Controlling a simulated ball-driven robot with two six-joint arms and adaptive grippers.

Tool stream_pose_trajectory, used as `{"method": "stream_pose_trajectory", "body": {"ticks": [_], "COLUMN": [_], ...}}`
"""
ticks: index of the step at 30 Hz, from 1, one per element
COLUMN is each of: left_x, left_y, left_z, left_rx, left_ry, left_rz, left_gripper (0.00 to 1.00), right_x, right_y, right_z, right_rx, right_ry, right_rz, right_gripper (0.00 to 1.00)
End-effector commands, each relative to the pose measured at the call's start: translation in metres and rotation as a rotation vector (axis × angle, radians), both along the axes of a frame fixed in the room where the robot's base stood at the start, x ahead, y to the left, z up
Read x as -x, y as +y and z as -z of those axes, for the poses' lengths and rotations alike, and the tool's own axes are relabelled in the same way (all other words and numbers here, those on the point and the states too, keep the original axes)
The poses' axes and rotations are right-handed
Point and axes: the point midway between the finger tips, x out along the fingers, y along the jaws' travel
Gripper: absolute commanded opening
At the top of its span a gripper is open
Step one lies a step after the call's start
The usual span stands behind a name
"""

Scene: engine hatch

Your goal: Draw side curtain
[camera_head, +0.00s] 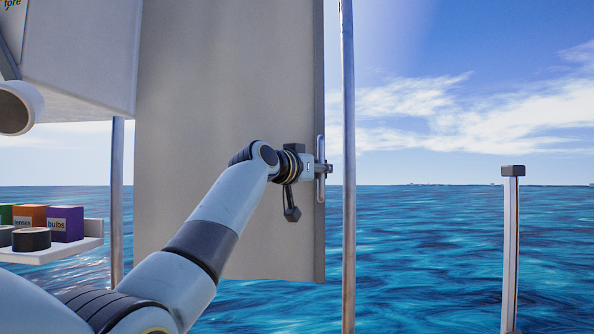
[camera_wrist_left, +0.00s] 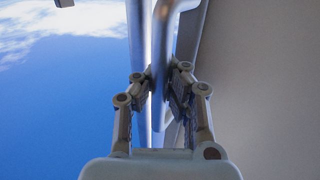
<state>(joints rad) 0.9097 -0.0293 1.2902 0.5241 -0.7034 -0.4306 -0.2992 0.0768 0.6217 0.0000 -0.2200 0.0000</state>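The side curtain (camera_head: 225,130) is a tall grey-beige panel hanging in the middle of the head view. A slim vertical metal handle (camera_head: 320,145) is on its right edge. My left gripper (camera_head: 322,169) is at this handle. In the left wrist view, the handle (camera_wrist_left: 159,75) runs between the fingers of my left gripper (camera_wrist_left: 161,88), which look closed in on it from both sides. The curtain (camera_wrist_left: 260,90) fills the right of that view. My right gripper is not in view.
A metal pole (camera_head: 348,160) stands just right of the curtain edge, and another (camera_head: 117,200) stands to its left. A shelf (camera_head: 60,250) at left carries small boxes and dark round items. A shorter post (camera_head: 511,250) stands at right, with open water behind.

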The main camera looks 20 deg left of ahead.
Motion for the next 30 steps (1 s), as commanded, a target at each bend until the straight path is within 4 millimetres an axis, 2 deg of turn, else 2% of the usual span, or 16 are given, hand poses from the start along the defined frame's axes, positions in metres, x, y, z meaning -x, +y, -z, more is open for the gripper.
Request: {"method": "stream_pose_trajectory", "body": {"ticks": [1, 6, 18, 20, 27, 30], "left_x": [-0.001, -0.004, -0.005, -0.005, -0.005, -0.005], "left_y": [-0.009, -0.021, -0.023, -0.023, -0.022, -0.022], "left_z": [0.003, 0.003, 0.003, 0.004, 0.002, 0.002], "left_rx": [0.005, 0.004, 0.004, 0.004, 0.003, 0.002], "left_ry": [0.007, 0.007, 0.008, 0.008, 0.004, 0.003], "left_rz": [0.007, 0.006, 0.005, 0.005, 0.002, 0.002], "left_gripper": [0.0, 0.0, 0.0, 0.06, 0.37, 0.38], "right_x": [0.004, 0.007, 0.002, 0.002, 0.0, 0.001], "right_y": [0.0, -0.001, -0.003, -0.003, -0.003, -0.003], "right_z": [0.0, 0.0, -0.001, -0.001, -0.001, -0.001], "right_rx": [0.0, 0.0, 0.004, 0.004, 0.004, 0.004], "right_ry": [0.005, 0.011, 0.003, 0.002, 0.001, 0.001], "right_rz": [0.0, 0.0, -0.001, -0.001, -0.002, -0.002], "right_gripper": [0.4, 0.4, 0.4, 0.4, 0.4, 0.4]}}
